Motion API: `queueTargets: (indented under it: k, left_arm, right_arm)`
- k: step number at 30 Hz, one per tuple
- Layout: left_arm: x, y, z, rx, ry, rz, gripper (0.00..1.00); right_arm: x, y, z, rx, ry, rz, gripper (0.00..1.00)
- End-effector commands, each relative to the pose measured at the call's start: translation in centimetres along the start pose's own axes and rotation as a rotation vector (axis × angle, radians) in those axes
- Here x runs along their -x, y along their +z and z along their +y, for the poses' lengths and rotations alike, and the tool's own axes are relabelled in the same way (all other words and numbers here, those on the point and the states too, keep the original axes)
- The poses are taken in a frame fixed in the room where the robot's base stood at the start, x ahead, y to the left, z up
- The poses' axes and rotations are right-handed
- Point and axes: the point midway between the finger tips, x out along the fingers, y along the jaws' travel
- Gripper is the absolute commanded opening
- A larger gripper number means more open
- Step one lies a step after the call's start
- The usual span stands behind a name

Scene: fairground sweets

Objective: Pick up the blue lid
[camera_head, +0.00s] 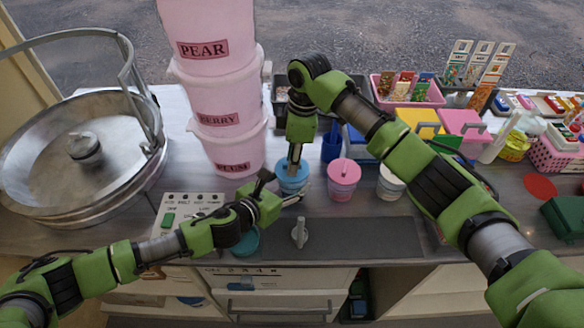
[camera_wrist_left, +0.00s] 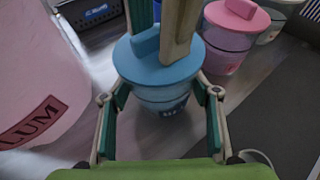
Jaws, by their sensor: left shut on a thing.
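The blue lid (camera_head: 283,179) sits on a small clear tub in the middle of the counter. In the left wrist view the round blue lid (camera_wrist_left: 138,66) carries a raised handle, and the tub (camera_wrist_left: 165,103) stands upright under it. My left gripper (camera_head: 289,193) is shut on the tub from the side, below the lid. My right gripper (camera_head: 295,168) reaches down from above, its fingertips at the lid's handle. In the left wrist view one right finger stands beside the handle and the other is partly hidden behind it, so its grip is unclear.
A pink-lidded tub (camera_head: 344,175) and a cream-lidded tub (camera_head: 391,183) stand to the right. Stacked pink buckets (camera_head: 232,150) stand close behind on the left. A dark mat (camera_head: 350,238) lies in front. A large metal pan (camera_head: 60,150) is far left.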

Motion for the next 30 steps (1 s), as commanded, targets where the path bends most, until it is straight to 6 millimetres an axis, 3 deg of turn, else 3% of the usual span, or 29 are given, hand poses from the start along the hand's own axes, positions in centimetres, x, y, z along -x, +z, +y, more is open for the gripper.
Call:
queueTargets:
  k: [3, 6, 7, 20, 30]
  left_arm:
    - [0.0, 0.4, 0.0, -0.001, -0.001, -0.007, 0.44]
    - [0.0, 0.4, 0.0, -0.001, -0.001, -0.007, 0.44]
    - [0.0, 0.4, 0.0, -0.001, -0.001, -0.007, 0.44]
    - [0.0, 0.4, 0.0, -0.001, -0.001, -0.006, 0.44]
    - [0.0, 0.4, 0.0, -0.001, -0.001, -0.006, 0.44]
  right_arm:
    - [0.1, 0.0, 0.0, 0.000, 0.000, 0.000, 0.27]
    - [0.1, 0.0, 0.0, 0.000, 0.000, 0.000, 0.01]
    - [0.1, 0.0, 0.0, 0.000, 0.000, 0.000, 0.00]
    - [0.7, -0.1, 0.1, 0.001, 0.002, 0.002, 0.00]
    - [6.5, -0.9, 0.1, 0.002, 0.005, 0.002, 0.00]
